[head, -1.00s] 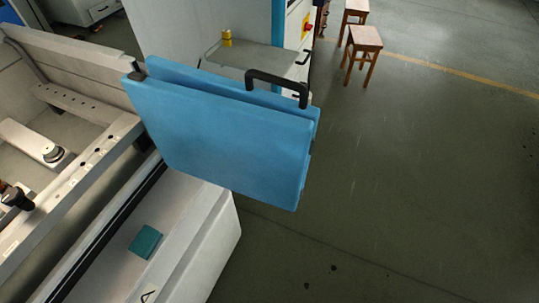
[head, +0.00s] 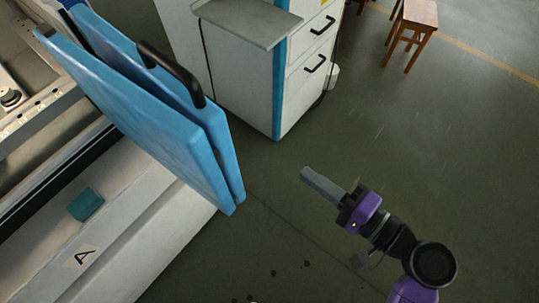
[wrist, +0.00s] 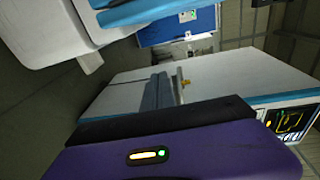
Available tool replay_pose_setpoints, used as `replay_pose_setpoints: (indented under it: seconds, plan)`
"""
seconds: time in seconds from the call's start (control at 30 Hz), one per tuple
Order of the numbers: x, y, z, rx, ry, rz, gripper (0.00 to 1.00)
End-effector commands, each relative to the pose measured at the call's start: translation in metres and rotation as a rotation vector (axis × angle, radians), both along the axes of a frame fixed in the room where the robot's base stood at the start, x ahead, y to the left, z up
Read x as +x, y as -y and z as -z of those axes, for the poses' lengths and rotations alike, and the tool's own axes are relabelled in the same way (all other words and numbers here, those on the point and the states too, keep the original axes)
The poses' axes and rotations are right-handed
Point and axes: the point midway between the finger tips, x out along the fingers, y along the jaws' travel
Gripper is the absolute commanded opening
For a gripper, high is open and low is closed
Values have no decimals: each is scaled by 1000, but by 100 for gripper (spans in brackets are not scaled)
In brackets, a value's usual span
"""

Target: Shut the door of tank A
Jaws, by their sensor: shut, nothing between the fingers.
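Tank A's door is a blue double-layered panel (head: 140,115) at the left of the head view. It stands open, jutting out from the tank (head: 140,215), whose front bears a label "A" (head: 82,257). A dark bar handle (head: 172,75) is on the door's far side, near its top. My gripper (head: 308,176) is to the right of the door, apart from it, over open floor. Its fingers are shut and empty. In the wrist view a purple part of mine fills the bottom; I cannot make out the door for certain there.
A small teal block (head: 86,204) lies on the tank's ledge. A white cabinet (head: 245,75) with drawers and a grey shelf (head: 245,20) stands behind the door. A wooden stool (head: 412,28) is at the top right. The floor around my gripper is clear.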

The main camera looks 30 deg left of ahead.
Motion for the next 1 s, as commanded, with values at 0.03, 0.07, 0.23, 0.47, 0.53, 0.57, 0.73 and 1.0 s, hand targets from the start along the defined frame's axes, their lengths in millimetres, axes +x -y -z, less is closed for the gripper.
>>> replay_pose_setpoints:
  seconds: [0.03, 0.07, 0.23, 0.47, 0.53, 0.57, 0.73, 1.0]
  plan:
    - [3, -5, -15, 32, 9, -64, 0]
    - [3, -7, -23, 49, 11, -100, 0]
    - [-2, -12, -53, 107, 21, -235, 0]
    - [-6, -25, -61, 120, 21, -275, 0]
    - [-8, -36, -62, 120, 21, -275, 0]
    - [-9, -41, -62, 120, 20, -274, 0]
    - [-12, -74, -62, 119, 21, -274, 0]
    - [-28, -114, -62, 118, 19, -269, 0]
